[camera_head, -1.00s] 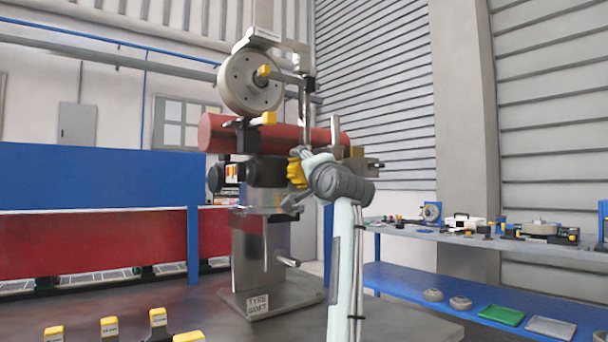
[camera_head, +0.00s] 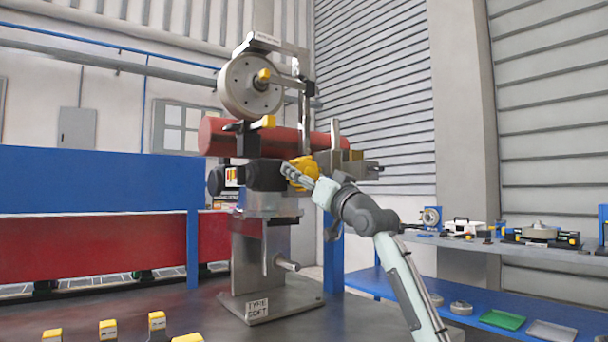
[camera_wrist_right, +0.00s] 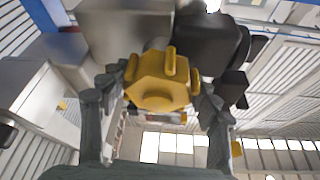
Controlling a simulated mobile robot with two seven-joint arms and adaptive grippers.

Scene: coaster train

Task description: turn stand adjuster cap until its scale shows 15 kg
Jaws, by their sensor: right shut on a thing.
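The stand (camera_head: 258,243) is a grey metal post on a plate marked "TYRE SOFT". It carries a red horizontal cylinder and a round grey wheel. The yellow lobed adjuster cap (camera_head: 305,167) sits at the right end of the black block below the red cylinder. My right gripper (camera_head: 298,176) is shut on this cap, coming from the lower right. In the right wrist view the cap (camera_wrist_right: 160,88) lies between the two dark fingers (camera_wrist_right: 152,100). I cannot read a kg scale in either view. My left gripper is not in view.
A round grey wheel (camera_head: 250,87) and the red cylinder (camera_head: 228,139) are above the cap. A shelf (camera_head: 475,240) with tools and trays stands at the right. Several yellow-topped pieces (camera_head: 108,328) stand at the front left. A blue panel (camera_head: 90,178) is behind.

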